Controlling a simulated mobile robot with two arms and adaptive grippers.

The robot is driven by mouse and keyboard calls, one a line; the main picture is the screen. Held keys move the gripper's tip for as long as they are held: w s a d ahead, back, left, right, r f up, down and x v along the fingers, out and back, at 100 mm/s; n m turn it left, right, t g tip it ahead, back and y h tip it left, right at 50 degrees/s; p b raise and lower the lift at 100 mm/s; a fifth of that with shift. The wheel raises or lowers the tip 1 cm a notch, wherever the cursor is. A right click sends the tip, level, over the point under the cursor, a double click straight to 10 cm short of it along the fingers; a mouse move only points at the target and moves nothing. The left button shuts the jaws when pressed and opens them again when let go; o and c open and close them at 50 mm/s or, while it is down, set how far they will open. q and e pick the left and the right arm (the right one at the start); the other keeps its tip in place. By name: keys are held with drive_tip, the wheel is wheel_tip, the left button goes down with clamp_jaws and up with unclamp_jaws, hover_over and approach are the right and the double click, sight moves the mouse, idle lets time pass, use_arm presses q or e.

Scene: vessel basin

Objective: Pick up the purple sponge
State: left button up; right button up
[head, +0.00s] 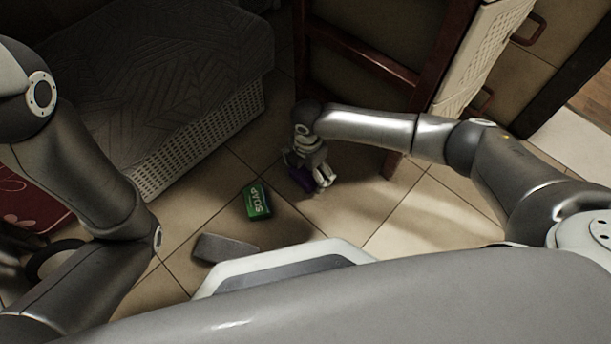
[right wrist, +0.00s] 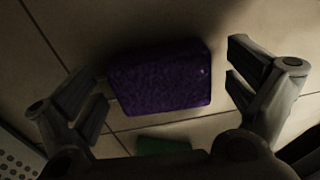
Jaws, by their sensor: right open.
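The purple sponge (head: 302,179) lies on the tiled floor, partly hidden by my right gripper (head: 308,172) in the head view. In the right wrist view the purple sponge (right wrist: 160,77) shows nearly whole, between and a little beyond the two spread fingers. My right gripper (right wrist: 168,92) is open and empty, with a gap on each side of the sponge. My left arm comes in at the left of the head view, but its gripper is not in view.
A green soap box (head: 257,201) and a grey block (head: 225,249) lie on the floor nearby. A white basket with a grey cover (head: 190,150) stands at left. A dark wooden frame (head: 365,45) rises behind the right gripper. Floor to the right is partly clear.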

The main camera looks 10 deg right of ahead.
drive_tip(key=c, duration=0.7)
drive_tip(key=shift+c, duration=0.6)
drive_tip(key=shift+s, duration=0.1)
